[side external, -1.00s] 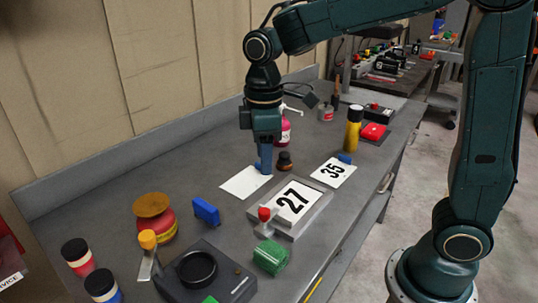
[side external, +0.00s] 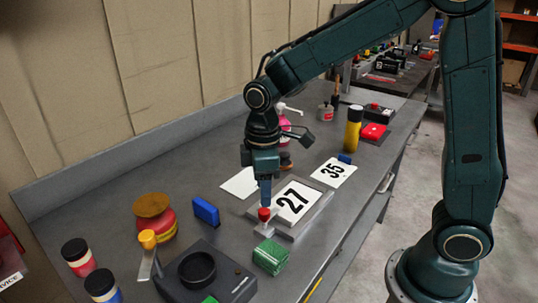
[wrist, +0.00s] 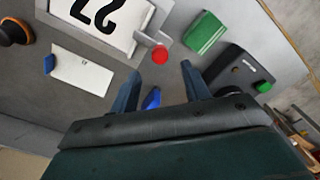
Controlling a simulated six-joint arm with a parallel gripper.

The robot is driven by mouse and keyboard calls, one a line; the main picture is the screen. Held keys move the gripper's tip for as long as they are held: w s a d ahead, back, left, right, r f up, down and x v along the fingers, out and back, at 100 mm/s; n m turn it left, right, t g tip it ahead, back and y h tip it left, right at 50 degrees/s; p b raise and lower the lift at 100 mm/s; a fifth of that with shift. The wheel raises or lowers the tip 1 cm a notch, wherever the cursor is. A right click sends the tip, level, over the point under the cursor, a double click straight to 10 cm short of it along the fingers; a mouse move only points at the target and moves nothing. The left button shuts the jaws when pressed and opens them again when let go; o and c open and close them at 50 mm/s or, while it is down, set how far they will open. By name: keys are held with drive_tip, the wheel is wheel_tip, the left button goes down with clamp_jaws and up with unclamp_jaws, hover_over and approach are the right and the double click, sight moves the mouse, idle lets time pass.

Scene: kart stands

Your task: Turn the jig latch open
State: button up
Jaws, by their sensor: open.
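The jig (side external: 318,213) is a grey metal frame holding a white plate marked 27 (side external: 291,201). Its latch is a short metal arm with a red knob (side external: 264,214) at the jig's near left corner. My gripper (side external: 265,203) points down just above the red knob. In the wrist view the red knob (wrist: 159,55) lies in line with the gap between the open fingers of my gripper (wrist: 160,70), just beyond their tips. Nothing is held. Whether a finger touches the knob cannot be told.
A green ribbed block (side external: 270,256) lies close to the latch, and a blue block (side external: 205,211) to its left. A dark fixture with a round cup (side external: 197,268) and an orange-knobbed lever (side external: 147,240) stands at front left.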

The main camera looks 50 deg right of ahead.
sight(264, 210)
drive_tip(key=shift+f, duration=3)
drive_tip(key=c, duration=1)
